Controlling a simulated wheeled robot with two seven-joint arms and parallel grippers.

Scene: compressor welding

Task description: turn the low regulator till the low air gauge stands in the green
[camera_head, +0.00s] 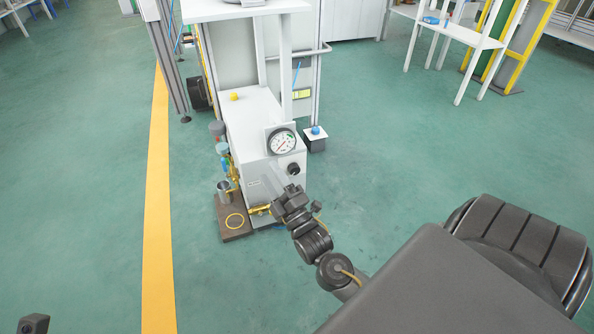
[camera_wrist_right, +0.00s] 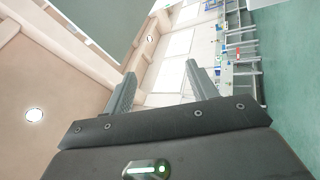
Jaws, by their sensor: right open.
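A round white gauge (camera_head: 282,142) stands on the front top edge of a white cabinet. Its dial shows a small green band at the right; the needle is too small to read surely. Below it, a dark round knob (camera_head: 293,168), apparently the regulator, sticks out of the cabinet. My right gripper (camera_head: 280,190) is just below and in front of the knob, apparently not touching it. In the right wrist view its fingers (camera_wrist_right: 160,75) are spread with nothing between them. A dark part at the bottom left corner of the head view may be my left gripper (camera_head: 33,324); its jaws cannot be made out.
The white cabinet (camera_head: 255,120) has a yellow knob (camera_head: 234,96) on top. A blue button on a box (camera_head: 316,132) is at the right.

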